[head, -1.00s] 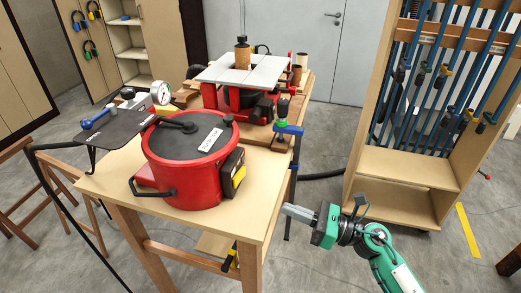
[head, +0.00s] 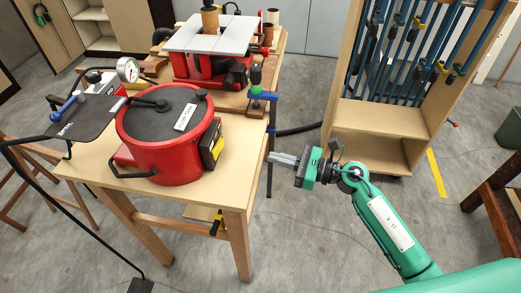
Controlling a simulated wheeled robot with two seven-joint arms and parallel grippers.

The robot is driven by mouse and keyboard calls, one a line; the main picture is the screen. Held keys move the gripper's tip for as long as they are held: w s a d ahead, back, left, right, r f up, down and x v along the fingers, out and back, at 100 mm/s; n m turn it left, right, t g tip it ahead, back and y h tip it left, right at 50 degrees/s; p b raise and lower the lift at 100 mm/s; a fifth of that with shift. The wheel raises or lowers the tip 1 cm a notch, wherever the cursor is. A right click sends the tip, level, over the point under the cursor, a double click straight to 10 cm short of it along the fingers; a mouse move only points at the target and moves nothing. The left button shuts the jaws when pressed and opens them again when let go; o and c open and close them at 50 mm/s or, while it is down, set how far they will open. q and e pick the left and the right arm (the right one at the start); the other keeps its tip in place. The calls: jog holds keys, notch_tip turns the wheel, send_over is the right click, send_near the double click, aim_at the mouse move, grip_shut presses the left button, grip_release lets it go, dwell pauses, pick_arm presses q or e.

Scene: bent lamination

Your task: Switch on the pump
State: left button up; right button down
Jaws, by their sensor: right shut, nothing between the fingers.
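A red round tank (head: 165,150) with a black lid (head: 165,110) and a white label stands on the wooden table; I cannot read the label. A black and yellow box (head: 212,145) is fixed to its right side; whether it is a switch, and its setting, are too small to tell. A pressure gauge (head: 128,70) stands behind the tank. I cannot tell for sure which part is the pump. My right gripper (head: 272,157) is shut and empty, just beyond the table's right edge, pointing left toward the box, apart from it. My left gripper is out of view.
The table (head: 230,182) has bare wood to the right of the tank. A blue clamp (head: 262,95) grips the right edge behind. A red machine (head: 210,65) stands farther back. A clamp rack (head: 385,118) stands right. Floor between is open.

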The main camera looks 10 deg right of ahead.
aim_at(223, 144)
jog(key=p+x, duration=0.2)
jog(key=x, duration=0.4)
jog(key=p+x, duration=0.3)
jog(key=x, duration=0.2)
jog(key=shift+w+a+r, duration=0.15)
jog(key=shift+a+r, duration=0.05)
jog(key=shift+a, duration=0.15)
jog(key=shift+w+a+f+p, duration=0.15)
jog(key=shift+w+a+p, duration=0.1)
jog(key=shift+a+p, duration=0.2)
